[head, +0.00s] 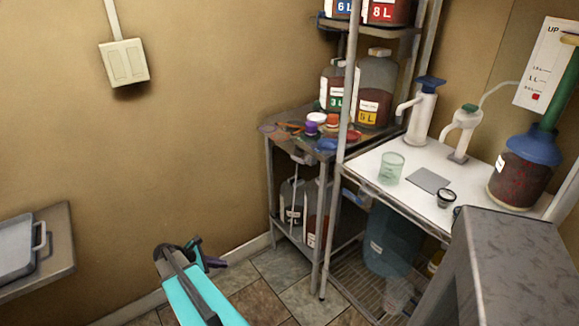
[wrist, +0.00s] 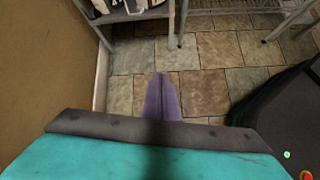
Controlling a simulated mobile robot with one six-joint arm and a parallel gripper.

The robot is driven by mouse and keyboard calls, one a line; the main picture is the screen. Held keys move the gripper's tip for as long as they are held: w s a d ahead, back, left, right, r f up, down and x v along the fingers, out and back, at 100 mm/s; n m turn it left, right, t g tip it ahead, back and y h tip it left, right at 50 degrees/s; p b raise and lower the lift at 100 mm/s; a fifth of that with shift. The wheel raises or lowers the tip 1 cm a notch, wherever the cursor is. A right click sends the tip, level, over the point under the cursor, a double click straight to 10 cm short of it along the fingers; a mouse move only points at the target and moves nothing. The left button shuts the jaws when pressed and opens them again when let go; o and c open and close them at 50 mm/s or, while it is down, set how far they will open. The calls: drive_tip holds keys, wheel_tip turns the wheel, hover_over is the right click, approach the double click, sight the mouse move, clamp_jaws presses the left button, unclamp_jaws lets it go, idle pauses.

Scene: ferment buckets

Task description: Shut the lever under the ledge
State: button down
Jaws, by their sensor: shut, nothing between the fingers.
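My gripper (head: 213,262) is at the lower middle of the head view, in front of the tan wall and above the floor. Its purple fingers also show in the wrist view (wrist: 161,92), pressed together with nothing between them. A cluttered metal shelf (head: 268,140) forms a ledge to the right of my gripper and farther away. A small pale fitting (head: 300,157) shows just under its front edge; it is too small to tell whether it is the lever or how it stands. My gripper is well apart from the shelf and touches nothing.
Jugs (head: 292,203) stand on the lower shelf. A white worktable (head: 360,166) on the right holds a glass beaker (head: 391,168) and pump bottles. A grey block (head: 520,250) stands at lower right, and a tray (head: 14,265) lies on a left shelf. Tiled floor between is clear.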

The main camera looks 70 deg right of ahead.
sight(299, 159)
drive_tip(key=s+d+r+n+g+h, duration=0.1)
drive_tip(key=s+d+r, duration=0.2)
drive_tip(key=d+r, duration=0.5)
drive_tip(key=s+d+r+n+g+h+p, duration=0.1)
drive_tip(key=s+d+r, duration=0.2)
drive_tip(key=d+r, duration=0.6)
drive_tip(key=s+d+r+n+g+h+p, duration=0.1)
drive_tip(key=s+d+r, duration=0.3)
drive_tip(key=d+r, duration=0.4)
drive_tip(key=d+n+g+h, duration=0.1)
drive_tip(key=d, duration=0.1)
drive_tip(key=shift+d+r, duration=0.15)
drive_tip(key=shift+d, duration=0.25)
drive_tip(key=s+d+p, duration=0.3)
drive_tip(key=s+d, duration=0.2)
drive_tip(key=d, duration=0.3)
drive_tip(key=shift+r+p, duration=0.3)
drive_tip(key=shift+p, duration=0.05)
